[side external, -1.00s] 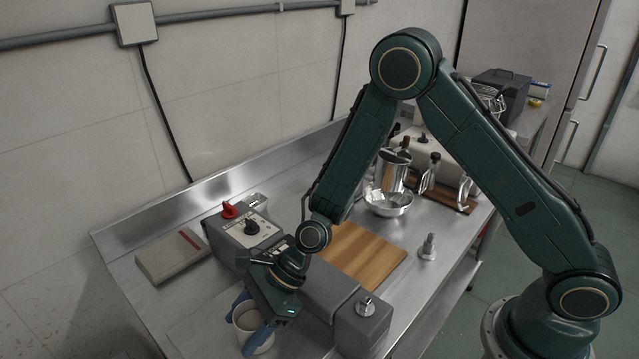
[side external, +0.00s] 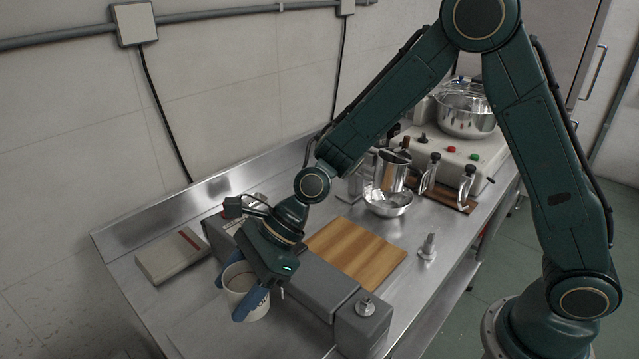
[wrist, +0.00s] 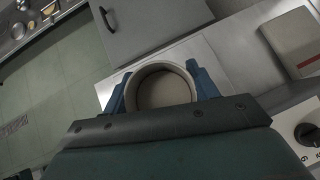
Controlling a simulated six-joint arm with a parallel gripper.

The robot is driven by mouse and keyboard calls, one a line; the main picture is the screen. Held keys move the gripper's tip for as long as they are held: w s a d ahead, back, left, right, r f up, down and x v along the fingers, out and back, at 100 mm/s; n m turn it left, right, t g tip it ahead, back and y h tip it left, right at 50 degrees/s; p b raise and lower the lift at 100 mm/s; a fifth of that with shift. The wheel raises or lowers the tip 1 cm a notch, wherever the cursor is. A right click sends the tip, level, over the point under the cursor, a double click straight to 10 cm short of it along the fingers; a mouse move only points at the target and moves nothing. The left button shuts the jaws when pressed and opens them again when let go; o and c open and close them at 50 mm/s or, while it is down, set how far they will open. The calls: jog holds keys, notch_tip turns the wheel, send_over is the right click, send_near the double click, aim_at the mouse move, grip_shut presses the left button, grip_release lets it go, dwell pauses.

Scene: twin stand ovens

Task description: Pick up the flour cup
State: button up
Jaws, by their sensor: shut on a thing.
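The flour cup (side external: 246,290) is a pale cup with some dark lettering on its side, at the lower left in the side external view. It also shows from above in the wrist view (wrist: 163,88), round and open at the top, with a plain light inside. My gripper (side external: 237,295) is shut on the cup, with one blue finger on each side of it. The blue fingers also flank the cup in the wrist view. The cup is held roughly upright and looks raised above the steel table (side external: 190,322).
A grey machine (side external: 318,285) with knobs runs beside my gripper. A flat pale box with a red stripe (side external: 172,256) lies at the left. A wooden board (side external: 358,252), a metal bowl (side external: 389,203) and a small metal fitting (side external: 428,246) stand farther right.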

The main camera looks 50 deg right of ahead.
notch_tip(320, 180, up, 10)
dwell(0.4)
jog(key=shift+w+d, duration=0.1)
dwell(0.9)
jog(key=w+d+r+m+t+h, duration=0.15)
jog(key=w+d, duration=0.25)
jog(key=d, duration=0.5)
jog(key=w+d+r+m+t, duration=0.1)
jog(key=w+d+r+m, duration=0.2)
jog(key=d, duration=0.5)
jog(key=w+d+m+t, duration=0.1)
jog(key=w+d+m, duration=0.1)
jog(key=w+d, duration=0.5)
jog(key=s+d+r+m+t+h, duration=0.1)
jog(key=s+d, duration=0.2)
jog(key=d, duration=0.8)
jog(key=s+d+r+m+h, duration=0.2)
jog(key=s+d, duration=0.1)
jog(key=d, duration=0.8)
jog(key=s+d+r+m+t+h, duration=0.1)
jog(key=s+d+m, duration=0.1)
jog(key=d, duration=0.9)
jog(key=shift+s+d+r+t+h, duration=0.35)
jog(key=shift+s, duration=0.2)
jog(key=shift+f+h, duration=0.25)
jog(key=shift+h, duration=0.05)
